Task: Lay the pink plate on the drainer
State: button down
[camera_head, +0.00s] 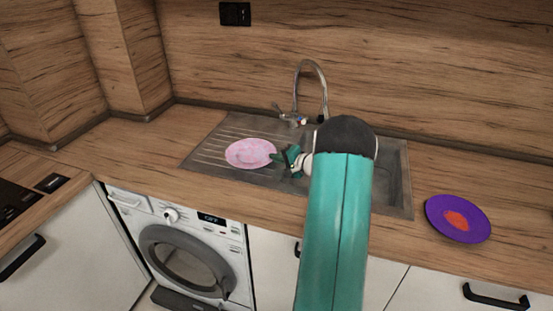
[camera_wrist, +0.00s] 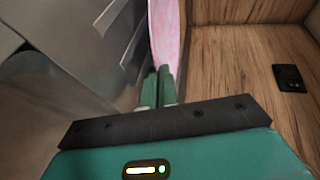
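The pink plate (camera_head: 249,153) is over the ribbed drainer (camera_head: 205,152) on the left of the sink unit. It looks close to flat; I cannot tell whether it touches the drainer ribs. My gripper (camera_head: 276,158) is at the plate's right edge, with its fingers closed on the rim. In the wrist view the plate (camera_wrist: 165,35) shows as a narrow pink strip running out from the fingertips of my gripper (camera_wrist: 158,72). The ridged drainer (camera_wrist: 112,18) lies to the left of the plate there. My arm hides much of the sink basin in the head view.
The curved tap (camera_head: 312,85) stands behind the sink. A purple plate with an orange-red patch (camera_head: 443,207) lies on the counter at the right. A hob (camera_head: 18,200) is at the far left. The wooden counter (camera_head: 130,150) left of the drainer is clear.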

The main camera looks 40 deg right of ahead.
jog(key=shift+f, duration=0.15)
jog(key=c, duration=2)
grip_release()
jog(key=shift+o, duration=0.2)
